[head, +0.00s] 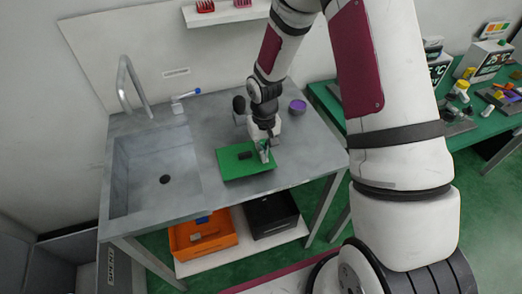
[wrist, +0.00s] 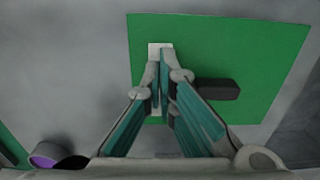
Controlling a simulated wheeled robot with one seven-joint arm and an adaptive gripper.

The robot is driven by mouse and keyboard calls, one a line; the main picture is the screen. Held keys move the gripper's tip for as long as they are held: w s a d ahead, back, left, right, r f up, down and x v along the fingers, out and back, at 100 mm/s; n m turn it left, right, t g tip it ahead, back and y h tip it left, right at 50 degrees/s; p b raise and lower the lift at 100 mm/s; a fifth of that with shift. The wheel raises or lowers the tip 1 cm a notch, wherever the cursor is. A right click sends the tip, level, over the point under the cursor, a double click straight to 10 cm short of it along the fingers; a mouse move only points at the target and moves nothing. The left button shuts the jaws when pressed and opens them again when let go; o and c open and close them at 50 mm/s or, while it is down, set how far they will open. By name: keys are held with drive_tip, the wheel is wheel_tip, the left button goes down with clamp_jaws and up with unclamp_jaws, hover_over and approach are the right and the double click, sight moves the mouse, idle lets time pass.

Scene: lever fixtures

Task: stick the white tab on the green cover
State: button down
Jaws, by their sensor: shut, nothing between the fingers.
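The green cover (head: 236,169) is a flat plate on the grey counter beside the sink. It fills much of the wrist view (wrist: 270,50), with a dark block (wrist: 215,88) on it, which also shows in the head view (head: 245,155). The white tab (wrist: 154,51) shows against the cover near its left edge, running up and down behind my fingers. Its middle is hidden by them. My gripper (head: 264,158) is shut and empty over the right part of the cover; in the wrist view its fingertips (wrist: 160,52) meet over the tab. I cannot tell whether they touch it.
A sink (head: 150,175) with a tap (head: 130,85) lies to the left. A purple-topped round thing (head: 298,106) stands behind my gripper. Orange (head: 205,238) and black (head: 270,214) bins sit on the shelf below. The counter in front of the cover is a narrow strip.

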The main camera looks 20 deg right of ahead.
drive_tip(key=shift+r+p, duration=1.2)
drive_tip(key=shift+r, duration=2.3)
drive_tip(key=shift+r, duration=0.15)
wheel_tip(320, 180, up, 10)
drive_tip(key=t, duration=0.1)
hover_over(268, 160)
drive_tip(key=s+r+t+h, duration=0.1)
drive_tip(key=s+r, duration=0.2)
drive_tip(key=r, duration=0.3)
drive_tip(key=s+r+t, duration=0.1)
drive_tip(key=s+r, duration=0.2)
drive_tip(key=r, duration=0.2)
drive_tip(key=s+r+t, duration=0.1)
drive_tip(key=s+r, duration=0.4)
drive_tip(key=s, duration=0.3)
drive_tip(key=s+r+t+y, duration=0.1)
drive_tip(key=s+r, duration=0.3)
drive_tip(key=s, duration=0.5)
drive_tip(key=shift+a+r+t, duration=0.3)
drive_tip(key=shift+a+r, duration=0.1)
